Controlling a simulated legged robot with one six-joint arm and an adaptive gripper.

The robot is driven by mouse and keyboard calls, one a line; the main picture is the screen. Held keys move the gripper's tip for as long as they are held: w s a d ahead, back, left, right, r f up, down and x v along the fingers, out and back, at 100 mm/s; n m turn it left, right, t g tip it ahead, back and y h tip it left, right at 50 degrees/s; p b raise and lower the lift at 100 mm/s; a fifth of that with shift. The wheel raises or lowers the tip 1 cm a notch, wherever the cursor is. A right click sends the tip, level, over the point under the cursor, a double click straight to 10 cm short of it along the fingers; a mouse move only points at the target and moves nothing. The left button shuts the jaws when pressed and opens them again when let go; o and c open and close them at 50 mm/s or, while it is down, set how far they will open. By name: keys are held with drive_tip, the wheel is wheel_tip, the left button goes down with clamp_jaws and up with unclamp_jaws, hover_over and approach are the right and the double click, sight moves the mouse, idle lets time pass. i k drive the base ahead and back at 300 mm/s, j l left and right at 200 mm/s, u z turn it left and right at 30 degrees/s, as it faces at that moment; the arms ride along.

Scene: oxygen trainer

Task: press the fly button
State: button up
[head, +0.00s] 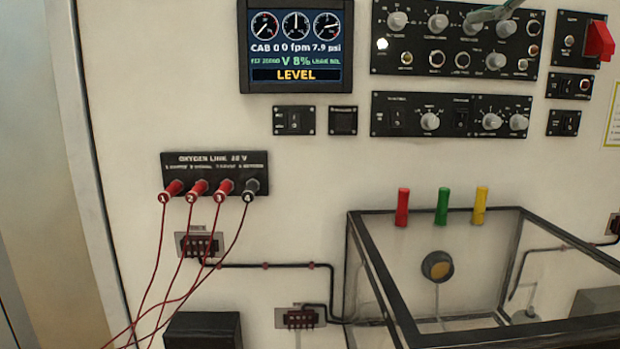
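I cannot read a label that says "fly" anywhere, so I cannot tell which control is the fly button. Candidates are a dark square control (343,121) below the display and several small round controls on the upper black panel (420,62). A small white light (382,44) glows at that panel's left side. The display (296,46) shows three dials, "CAB 0", "0 fpm", "7.9 psi" and "LEVEL". My gripper is not clearly in view. A greenish-grey piece (490,13) crosses the panel's top edge; I cannot tell what it is.
An oxygen link panel (214,159) holds three red plugs and one black plug with hanging wires. A clear box with a dark frame (450,211) stands out at lower right. Red, green and yellow cylinders (442,206) sit above it. A red switch cover (599,40) is at upper right.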

sight(533, 28)
drive_tip(key=k+l, duration=0.25)
drive_tip(key=k, duration=0.2)
drive_tip(key=k+l, duration=0.3)
drive_tip(key=k, duration=0.15)
